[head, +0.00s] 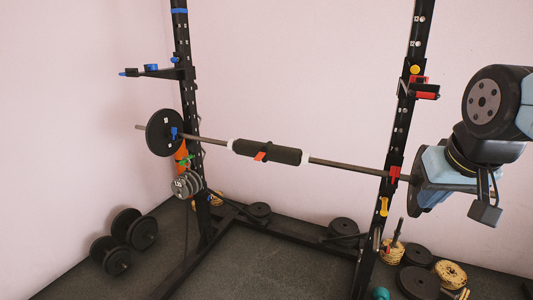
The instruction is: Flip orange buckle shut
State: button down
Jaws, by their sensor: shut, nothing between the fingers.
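A small orange-red tab (261,156) sits on the front of the black pad (272,151) around the middle of the barbell; it is the nearest match to an orange buckle. It is too small to tell whether it is open or shut. A brighter orange piece (181,153) shows at the left upright, below the bar. My gripper (485,214) is at the far right, a dark block under my arm, close to the bar's right end and well away from the pad. It is shut and empty; its fingertips are hard to make out.
The barbell (345,166) rests across the black rack uprights (405,110), with a black plate (163,133) at its left. Red (427,95) and yellow (384,206) fittings are on the right upright. Plates (418,281) and dumbbells (141,233) lie on the dark floor.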

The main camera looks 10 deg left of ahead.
aim_at(259, 155)
jog(key=u, duration=0.05)
jog(key=k, duration=1)
jog(key=u, duration=0.55)
jog(key=i, duration=1)
